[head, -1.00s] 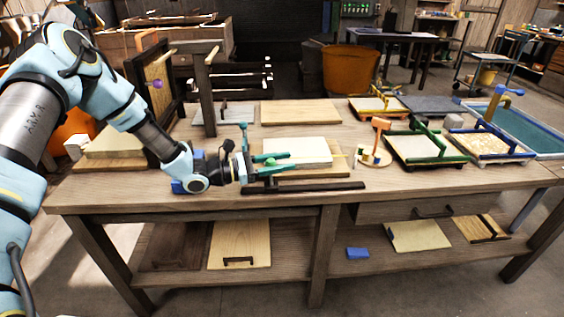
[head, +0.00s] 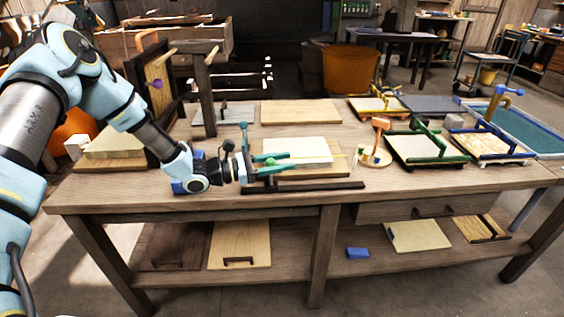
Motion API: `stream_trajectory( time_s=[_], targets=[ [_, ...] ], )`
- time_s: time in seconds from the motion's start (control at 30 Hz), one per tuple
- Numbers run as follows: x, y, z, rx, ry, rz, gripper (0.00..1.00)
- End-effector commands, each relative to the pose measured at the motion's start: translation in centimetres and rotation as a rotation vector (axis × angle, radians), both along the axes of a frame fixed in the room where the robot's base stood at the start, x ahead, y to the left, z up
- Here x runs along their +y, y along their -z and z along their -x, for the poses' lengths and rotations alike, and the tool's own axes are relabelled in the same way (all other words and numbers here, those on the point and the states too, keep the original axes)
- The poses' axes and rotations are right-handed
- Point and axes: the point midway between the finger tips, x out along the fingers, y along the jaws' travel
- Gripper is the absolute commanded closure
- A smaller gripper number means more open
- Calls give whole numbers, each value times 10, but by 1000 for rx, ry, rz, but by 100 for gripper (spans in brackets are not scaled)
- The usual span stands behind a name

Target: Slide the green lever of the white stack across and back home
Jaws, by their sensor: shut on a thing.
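The white stack (head: 305,149) lies on a wooden board (head: 318,172) near the front middle of the workbench. My gripper (head: 282,160) reaches in from the left at the stack's left front edge, low over the bench. Its teal fingers are shut on the green lever (head: 271,161), a small bright green piece at the stack's front left. The fingers partly hide the lever, and its far end is hard to make out. A dark rail (head: 310,187) lies along the bench just in front of the board.
A wooden post frame (head: 208,95) stands behind my wrist. A small stand with an orange mallet-like piece (head: 381,125) is right of the stack. Green-framed (head: 420,149) and blue-framed (head: 487,146) trays stand farther right. A flat wooden board (head: 301,113) lies behind.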

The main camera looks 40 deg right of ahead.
Motion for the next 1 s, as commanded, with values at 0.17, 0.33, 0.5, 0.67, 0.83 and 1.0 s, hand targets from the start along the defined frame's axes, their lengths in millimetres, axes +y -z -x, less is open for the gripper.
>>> stream_trajectory(
  time_s=[0.17,0.33,0.5,0.67,0.83,1.0],
  targets=[
    [21,0,-20,0,-6,0,100],
    [35,0,-30,-1,-2,1,100],
    [36,0,-30,-1,-2,0,100],
    [37,0,-31,-2,-3,-1,54],
    [36,0,-30,-1,-2,0,35],
    [36,0,-30,0,-1,-1,31]
  ],
)
